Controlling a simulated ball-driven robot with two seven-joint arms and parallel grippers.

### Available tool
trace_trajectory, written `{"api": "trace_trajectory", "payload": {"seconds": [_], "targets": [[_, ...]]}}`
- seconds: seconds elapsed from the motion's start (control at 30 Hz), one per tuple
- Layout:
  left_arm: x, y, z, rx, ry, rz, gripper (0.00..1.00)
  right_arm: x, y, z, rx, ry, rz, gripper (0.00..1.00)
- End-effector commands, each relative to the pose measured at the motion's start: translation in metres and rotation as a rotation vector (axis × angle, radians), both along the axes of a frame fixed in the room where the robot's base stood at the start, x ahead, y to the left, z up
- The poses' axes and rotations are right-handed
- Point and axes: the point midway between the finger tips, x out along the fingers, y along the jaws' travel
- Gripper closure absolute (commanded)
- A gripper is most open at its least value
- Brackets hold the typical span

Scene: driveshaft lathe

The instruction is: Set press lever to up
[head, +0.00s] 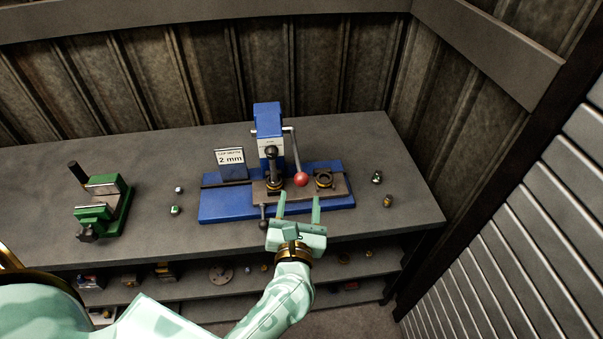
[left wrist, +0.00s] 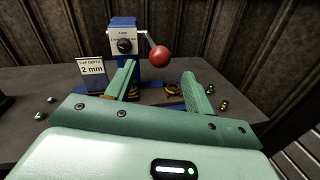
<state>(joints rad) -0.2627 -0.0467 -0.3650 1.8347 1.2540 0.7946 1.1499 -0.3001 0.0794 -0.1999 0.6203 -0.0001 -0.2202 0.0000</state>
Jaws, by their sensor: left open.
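The blue press (head: 270,130) stands on its blue base (head: 225,208) on the bench. Its lever (head: 294,150) slants down from the press's right side and ends in a red ball knob (head: 301,180). The knob also shows in the left wrist view (left wrist: 159,56), above and between the fingers. My left gripper (head: 299,199) is open and empty, in front of the press and just below the knob in the head view. The left wrist view shows its two fingers (left wrist: 160,80) spread apart, with the knob beyond them. My right gripper is not in view.
A sign reading 2 mm (head: 231,163) stands left of the press. A green vise-like fixture (head: 103,205) is at the bench's left. Small metal parts (head: 377,177) lie on both sides of the base. A shelf (head: 215,292) with parts is below the bench (head: 410,205).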

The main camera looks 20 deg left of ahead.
Motion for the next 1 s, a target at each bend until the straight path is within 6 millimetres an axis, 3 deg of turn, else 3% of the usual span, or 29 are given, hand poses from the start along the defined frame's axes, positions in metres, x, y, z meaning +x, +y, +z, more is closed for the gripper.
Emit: {"api": "trace_trajectory", "payload": {"seconds": [0.1, 0.3, 0.5, 0.73, 0.77, 0.93, 1.0], "targets": [[0.029, 0.01, 0.003, 0.004, -0.002, -0.001, 0.47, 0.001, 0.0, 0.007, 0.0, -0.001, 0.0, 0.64], [0.062, 0.022, 0.001, 0.004, 0.0, -0.001, 0.47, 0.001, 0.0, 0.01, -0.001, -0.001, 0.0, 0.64], [0.074, 0.026, 0.0, 0.004, 0.0, -0.002, 0.47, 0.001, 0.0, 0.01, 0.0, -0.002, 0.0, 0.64], [0.074, 0.026, -0.001, 0.004, 0.001, -0.002, 0.47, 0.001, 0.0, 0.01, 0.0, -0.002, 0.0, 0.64], [0.074, 0.026, 0.0, 0.004, 0.001, -0.002, 0.49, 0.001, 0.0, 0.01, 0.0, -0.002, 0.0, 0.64], [0.074, 0.026, 0.0, 0.004, 0.001, -0.002, 0.97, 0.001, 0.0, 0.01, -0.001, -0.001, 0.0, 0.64], [0.074, 0.026, 0.0, 0.004, 0.001, -0.002, 1.0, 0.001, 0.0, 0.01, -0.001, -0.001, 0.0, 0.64]]}}
